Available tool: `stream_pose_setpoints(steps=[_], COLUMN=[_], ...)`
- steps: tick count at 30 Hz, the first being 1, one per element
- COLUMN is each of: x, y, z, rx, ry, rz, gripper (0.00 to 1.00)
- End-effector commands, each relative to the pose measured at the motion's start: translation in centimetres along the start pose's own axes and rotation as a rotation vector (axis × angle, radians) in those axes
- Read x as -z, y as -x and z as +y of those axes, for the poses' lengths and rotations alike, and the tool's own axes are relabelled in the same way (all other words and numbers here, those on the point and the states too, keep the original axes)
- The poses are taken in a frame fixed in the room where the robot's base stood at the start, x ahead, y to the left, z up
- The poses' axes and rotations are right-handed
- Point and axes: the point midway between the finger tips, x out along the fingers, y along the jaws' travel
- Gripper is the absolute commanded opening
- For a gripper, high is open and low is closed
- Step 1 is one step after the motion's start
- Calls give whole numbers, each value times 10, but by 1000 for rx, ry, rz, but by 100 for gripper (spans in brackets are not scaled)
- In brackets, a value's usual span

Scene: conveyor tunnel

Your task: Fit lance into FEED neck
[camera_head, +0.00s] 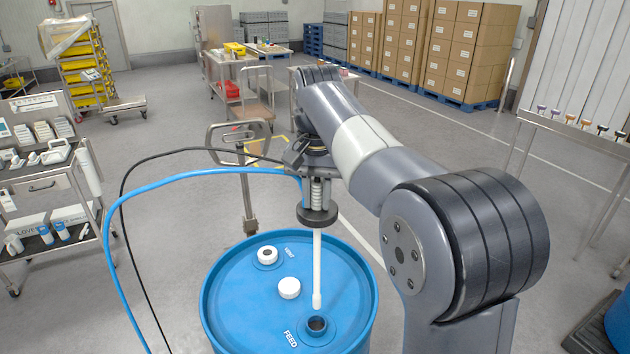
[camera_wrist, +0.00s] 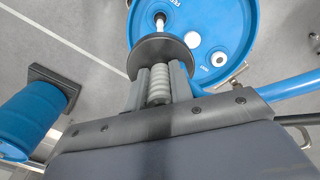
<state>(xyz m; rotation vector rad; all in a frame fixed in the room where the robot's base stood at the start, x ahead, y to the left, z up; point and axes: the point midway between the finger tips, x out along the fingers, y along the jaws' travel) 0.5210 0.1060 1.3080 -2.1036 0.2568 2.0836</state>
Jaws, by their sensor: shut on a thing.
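My gripper (camera_head: 316,188) is shut on the lance's ribbed grey grip; in the wrist view both fingers (camera_wrist: 160,78) flank it. The lance (camera_head: 317,262) has a white tube below a dark round collar (camera_wrist: 157,50) and hangs about upright. The blue drum (camera_head: 232,314) stands below. Its open FEED neck (camera_head: 317,324), a dark hole in a blue ring, is at the front right of the lid. The lance tip appears just above and slightly behind this neck; I cannot tell the exact gap. In the wrist view the collar hides part of the tube.
A blue hose (camera_head: 135,195) and a black cable loop left from the lance.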

Motion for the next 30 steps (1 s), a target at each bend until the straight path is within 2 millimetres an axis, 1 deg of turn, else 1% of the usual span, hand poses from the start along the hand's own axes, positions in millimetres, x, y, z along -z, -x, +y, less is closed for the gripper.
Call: stream_pose_setpoints(steps=[5, 15, 19, 24, 30], x=[0, -1, -1, -1, -1], y=[-4, -40, -50, -57, -58], z=[0, 0, 0, 0, 0], rx=[0, 0, 0, 0, 1], ry=[0, 0, 0, 0, 0], rz=[0, -1, 0, 1, 1], gripper=[0, 0, 0, 0, 0])
